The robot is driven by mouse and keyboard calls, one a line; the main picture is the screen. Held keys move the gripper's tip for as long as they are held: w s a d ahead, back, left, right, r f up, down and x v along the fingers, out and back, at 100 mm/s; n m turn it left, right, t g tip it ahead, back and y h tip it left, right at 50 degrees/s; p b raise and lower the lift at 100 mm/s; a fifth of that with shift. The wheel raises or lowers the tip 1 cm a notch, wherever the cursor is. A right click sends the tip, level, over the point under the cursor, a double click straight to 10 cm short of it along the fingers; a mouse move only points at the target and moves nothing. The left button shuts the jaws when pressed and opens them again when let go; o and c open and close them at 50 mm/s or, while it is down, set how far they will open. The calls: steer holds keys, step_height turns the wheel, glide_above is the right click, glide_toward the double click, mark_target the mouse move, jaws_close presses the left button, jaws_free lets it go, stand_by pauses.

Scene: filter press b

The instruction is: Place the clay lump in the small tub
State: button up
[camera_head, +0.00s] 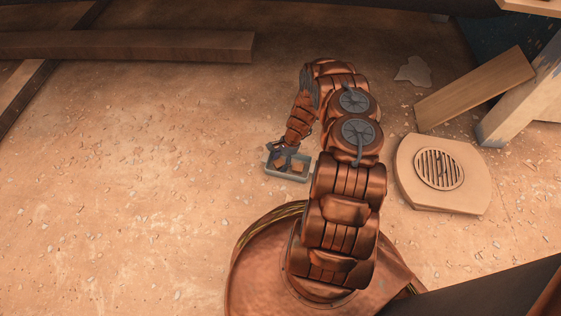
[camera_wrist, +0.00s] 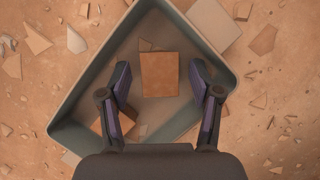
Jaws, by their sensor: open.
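The small tub (camera_wrist: 72,100) is a grey-green, open, four-sided container on the floor, and it fills much of the wrist view. It also shows in the head view (camera_head: 287,176), below the end of my arm. A brown, block-shaped lump (camera_wrist: 160,72), which looks like the clay lump, lies inside the tub. A second brown piece (camera_wrist: 101,124) is in the tub's lower left corner, partly hidden by my left finger. My gripper (camera_wrist: 160,84) is open above the tub, with one finger on each side of the lump and gaps between. The head view also shows my gripper (camera_head: 282,146).
Flat shards and chips lie scattered on the floor around the tub. A pale slab with a round grate (camera_head: 440,169) and a wooden plank (camera_head: 475,88) are to the right. A long beam (camera_head: 130,46) lies at upper left. The left floor is otherwise open.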

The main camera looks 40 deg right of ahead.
steer(key=p+v, duration=0.4)
steer(key=v, duration=0.8)
steer(key=s+a+r+n+g, duration=0.1)
steer(key=s+a+r+n, duration=0.3)
steer(key=r, duration=0.6)
steer(key=a+r+n+g+h, duration=0.1)
steer(key=a+r+n, duration=0.1)
steer(key=a+r, duration=0.7)
steer(key=s+a+r+n+g, duration=0.1)
steer(key=a+r+n, duration=0.25)
steer(key=r, duration=0.85)
steer(key=s+a+r+n+h, duration=0.2)
steer(key=s+a+r+n, duration=0.4)
steer(key=s+r, duration=0.5)
steer(key=s+a+r+n, duration=0.1)
steer(key=s+n, duration=0.1)
steer(key=s, duration=0.5)
steer(key=s+a+r+n+g+h, duration=0.1)
steer(key=s+a+r+n, duration=0.1)
steer(key=s, duration=0.6)
steer(key=shift+s+a+r+h, duration=0.25)
steer(key=shift+r+h, duration=0.05)
steer(key=shift+r, duration=0.1)
